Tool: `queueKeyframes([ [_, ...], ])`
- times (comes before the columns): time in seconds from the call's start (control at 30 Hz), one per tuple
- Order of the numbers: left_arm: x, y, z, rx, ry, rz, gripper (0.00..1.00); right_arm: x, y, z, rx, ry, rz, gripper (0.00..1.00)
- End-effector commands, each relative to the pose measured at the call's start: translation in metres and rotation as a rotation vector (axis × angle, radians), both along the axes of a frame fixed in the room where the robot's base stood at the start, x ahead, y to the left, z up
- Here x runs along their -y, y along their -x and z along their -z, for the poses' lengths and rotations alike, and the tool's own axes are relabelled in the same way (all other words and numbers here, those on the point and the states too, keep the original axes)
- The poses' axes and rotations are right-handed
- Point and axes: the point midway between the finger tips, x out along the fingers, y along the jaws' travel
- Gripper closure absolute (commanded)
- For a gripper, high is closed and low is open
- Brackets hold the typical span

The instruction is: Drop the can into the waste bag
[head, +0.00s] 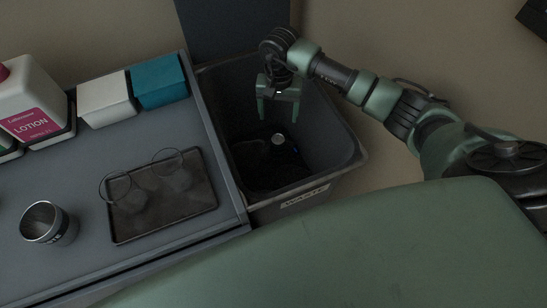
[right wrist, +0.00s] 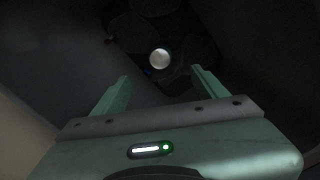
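The waste bin (head: 345,160) stands right of the counter, with a label on its front and a dark interior. The dark waste bag (head: 262,172) seems to line its bottom; its edges are hard to make out. A small round silvery end, seemingly the can (head: 278,139), lies inside at the bottom; it also shows in the right wrist view (right wrist: 160,58). The can's body is lost in shadow. My right gripper (head: 277,115) points down into the bin, above the can and apart from it. Its fingers (right wrist: 160,74) are spread and empty. My left gripper is out of view.
The counter (head: 75,255) holds a dark tray (head: 205,208) with two glasses, a metal cup (head: 48,224), a lotion bottle (head: 35,105), a white box (head: 105,100) and a teal box (head: 158,84). The bin's walls surround my right gripper closely.

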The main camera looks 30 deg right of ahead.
Motion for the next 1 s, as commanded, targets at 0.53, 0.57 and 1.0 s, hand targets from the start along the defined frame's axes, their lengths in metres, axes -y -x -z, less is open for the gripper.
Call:
queueKeyframes([
  [0.53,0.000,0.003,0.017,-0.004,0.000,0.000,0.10,0.000,-0.002,-0.045,0.006,0.000,-0.001,0.27],
  [0.57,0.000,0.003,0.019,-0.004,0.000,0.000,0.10,0.000,-0.001,-0.049,0.005,0.000,-0.001,0.27],
  [1.0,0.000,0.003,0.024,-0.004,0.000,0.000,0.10,0.000,0.000,-0.078,0.000,0.000,0.000,0.27],
])
